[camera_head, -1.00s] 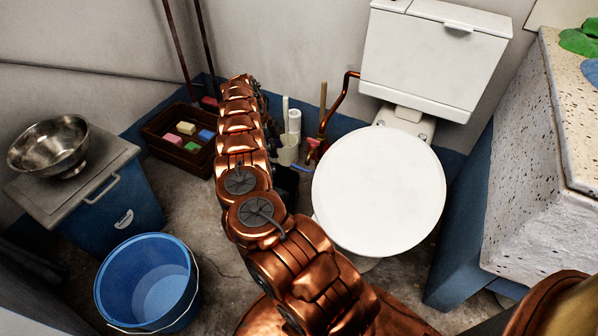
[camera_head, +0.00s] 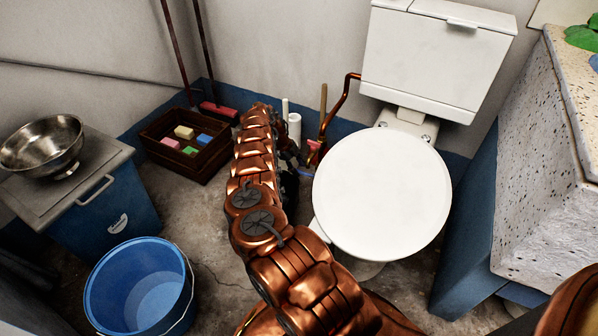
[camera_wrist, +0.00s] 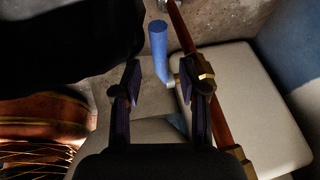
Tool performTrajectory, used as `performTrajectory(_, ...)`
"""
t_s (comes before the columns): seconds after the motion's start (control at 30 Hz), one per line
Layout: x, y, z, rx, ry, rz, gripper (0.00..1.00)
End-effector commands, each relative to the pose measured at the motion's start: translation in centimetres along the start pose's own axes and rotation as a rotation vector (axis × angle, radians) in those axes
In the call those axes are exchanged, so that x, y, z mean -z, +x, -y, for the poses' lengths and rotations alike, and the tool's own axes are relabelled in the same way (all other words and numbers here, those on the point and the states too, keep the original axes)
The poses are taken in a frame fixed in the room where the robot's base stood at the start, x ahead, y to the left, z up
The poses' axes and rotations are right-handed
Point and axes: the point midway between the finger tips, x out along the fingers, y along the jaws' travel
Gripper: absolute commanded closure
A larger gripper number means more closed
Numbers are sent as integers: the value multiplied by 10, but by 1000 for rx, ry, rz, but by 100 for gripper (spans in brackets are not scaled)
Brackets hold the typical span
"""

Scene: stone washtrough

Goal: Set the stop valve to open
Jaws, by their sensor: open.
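The stop valve's blue lever (camera_wrist: 159,42) shows in the wrist view, beside a copper pipe (camera_wrist: 184,30) with brass fittings (camera_wrist: 203,76). My gripper (camera_wrist: 160,84) is open, with one dark finger on each side of the lever's lower part in the picture. Whether either finger touches the lever cannot be told. The right finger overlaps the pipe and a brass fitting. In the head view the copper pipe (camera_head: 343,95) comes down from the cistern, and a bit of the blue lever (camera_head: 305,173) shows beside my arm. My arm hides most of the valve and my gripper there.
The toilet (camera_head: 382,190) with its lid closed stands right of the pipe. A wooden crate (camera_head: 163,155) with coloured blocks, a blue bucket (camera_head: 105,290) and a metal bowl (camera_head: 42,140) on a blue box are to the left. A stone trough (camera_head: 540,170) is at right.

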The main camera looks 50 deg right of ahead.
Motion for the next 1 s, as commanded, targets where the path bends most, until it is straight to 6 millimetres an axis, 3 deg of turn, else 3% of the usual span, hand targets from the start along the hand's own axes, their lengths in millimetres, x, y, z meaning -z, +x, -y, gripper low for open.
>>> performTrajectory(0.1,-1,12,0,0,0,0,58)
performTrajectory(0.4,-1,14,0,1,-1,1,58)
performTrajectory(0.8,-1,14,0,1,-1,1,99)
performTrajectory(1.0,-1,14,0,1,-1,1,100)
